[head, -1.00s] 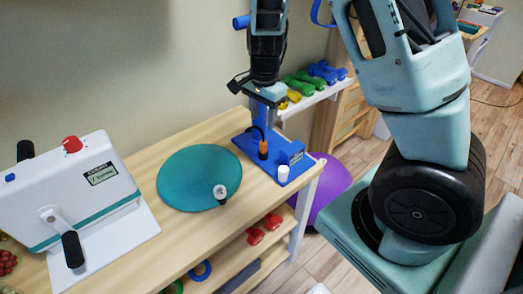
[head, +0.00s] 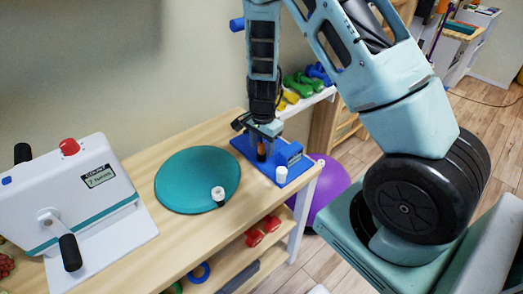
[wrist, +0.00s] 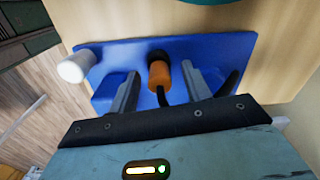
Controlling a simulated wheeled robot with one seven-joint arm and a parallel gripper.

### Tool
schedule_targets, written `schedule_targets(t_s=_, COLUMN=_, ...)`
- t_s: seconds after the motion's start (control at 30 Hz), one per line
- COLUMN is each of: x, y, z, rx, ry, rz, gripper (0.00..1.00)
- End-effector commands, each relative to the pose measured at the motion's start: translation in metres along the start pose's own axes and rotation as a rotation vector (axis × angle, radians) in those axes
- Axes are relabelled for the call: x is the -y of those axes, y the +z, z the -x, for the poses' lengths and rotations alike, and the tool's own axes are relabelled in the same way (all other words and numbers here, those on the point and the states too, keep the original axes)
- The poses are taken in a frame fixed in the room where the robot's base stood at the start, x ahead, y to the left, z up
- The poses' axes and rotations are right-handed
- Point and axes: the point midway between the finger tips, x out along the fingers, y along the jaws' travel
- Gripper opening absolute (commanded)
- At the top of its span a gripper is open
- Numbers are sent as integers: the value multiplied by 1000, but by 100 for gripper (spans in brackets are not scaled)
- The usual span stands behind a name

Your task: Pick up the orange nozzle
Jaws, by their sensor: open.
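The orange nozzle (wrist: 160,73) stands on a blue stand (wrist: 215,50) at the right end of the wooden table, with a dark ring at its top and a dark cable. In the head view the nozzle (head: 261,152) shows just below my gripper (head: 262,138). In the wrist view the two fingers of my gripper (wrist: 158,88) are apart, one on each side of the nozzle. The nozzle is between them or slightly beyond their tips; I cannot tell which. I see no finger touching it.
A white cylinder (head: 281,175) stands on the stand's front corner. A teal disc (head: 185,190) with a small white piece (head: 217,194) lies to the left. A white machine (head: 80,205) with a crank is further left. Dumbbells (head: 305,82) sit on a rack behind.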

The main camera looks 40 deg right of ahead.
Motion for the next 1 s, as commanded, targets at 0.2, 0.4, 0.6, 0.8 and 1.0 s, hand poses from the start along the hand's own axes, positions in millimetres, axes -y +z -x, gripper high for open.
schedule_targets(t_s=0.2, x=0, y=0, z=0, rx=0, ry=0, rz=0, gripper=26)
schedule_targets(t_s=0.4, x=0, y=0, z=1, rx=0, ry=0, rz=0, gripper=3)
schedule_targets(t_s=0.6, x=0, y=0, z=1, rx=0, ry=0, rz=0, gripper=3)
schedule_targets(t_s=0.8, x=1, y=0, z=12, rx=-1, ry=-2, rz=2, gripper=3)
schedule_targets(t_s=1.0, x=3, y=1, z=44, rx=-1, ry=-4, rz=5, gripper=3)
